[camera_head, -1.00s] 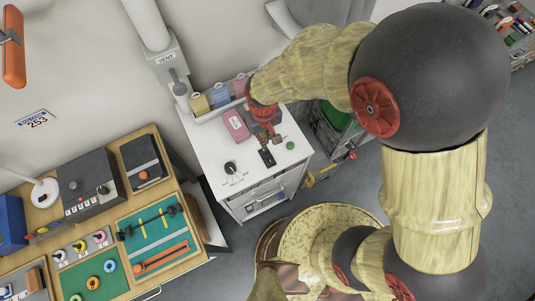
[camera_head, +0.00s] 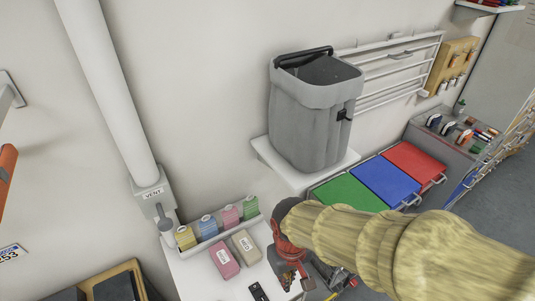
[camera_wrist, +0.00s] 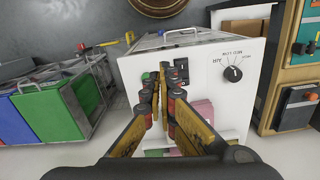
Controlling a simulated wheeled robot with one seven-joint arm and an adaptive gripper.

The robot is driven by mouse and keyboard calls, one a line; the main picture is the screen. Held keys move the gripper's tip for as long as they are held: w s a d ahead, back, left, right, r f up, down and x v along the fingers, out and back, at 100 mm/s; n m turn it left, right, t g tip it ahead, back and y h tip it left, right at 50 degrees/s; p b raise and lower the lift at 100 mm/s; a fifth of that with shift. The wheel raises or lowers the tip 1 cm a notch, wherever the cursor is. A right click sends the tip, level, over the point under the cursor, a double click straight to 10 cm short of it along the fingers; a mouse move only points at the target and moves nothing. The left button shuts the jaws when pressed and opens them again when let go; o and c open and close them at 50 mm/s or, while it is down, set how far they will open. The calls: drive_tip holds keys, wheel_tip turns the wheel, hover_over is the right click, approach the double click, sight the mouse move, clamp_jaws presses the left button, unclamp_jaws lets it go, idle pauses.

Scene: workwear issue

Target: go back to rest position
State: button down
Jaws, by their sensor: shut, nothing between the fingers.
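My gripper (camera_head: 290,278) is above the right part of the white cabinet top (camera_head: 195,280) in the head view, with my arm reaching in from the lower right. In the wrist view my gripper (camera_wrist: 161,98) points at the white cabinet (camera_wrist: 205,65), with its fingers close together and nothing held between them. A black rotary dial (camera_wrist: 233,74) and a black switch (camera_wrist: 182,70) show beyond the fingers. How far the fingertips are from the cabinet surface is hard to tell.
A pink box (camera_head: 224,262) and a beige box (camera_head: 246,246) stand left of my gripper, before a rack of coloured packets (camera_head: 208,226). A grey bin (camera_head: 310,120) stands on a wall shelf (camera_head: 300,178). Green, blue (camera_head: 386,181) and red lidded bins lie to the right.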

drive_tip(key=s+d+r+m+t+b, duration=0.2)
drive_tip(key=d+r+m+t+b, duration=0.3)
drive_tip(key=d, duration=0.9)
wheel_tip(320, 180, up, 4)
drive_tip(key=b, duration=0.3)
drive_tip(key=shift+s+t, duration=0.35)
drive_tip(key=shift+t, duration=0.05)
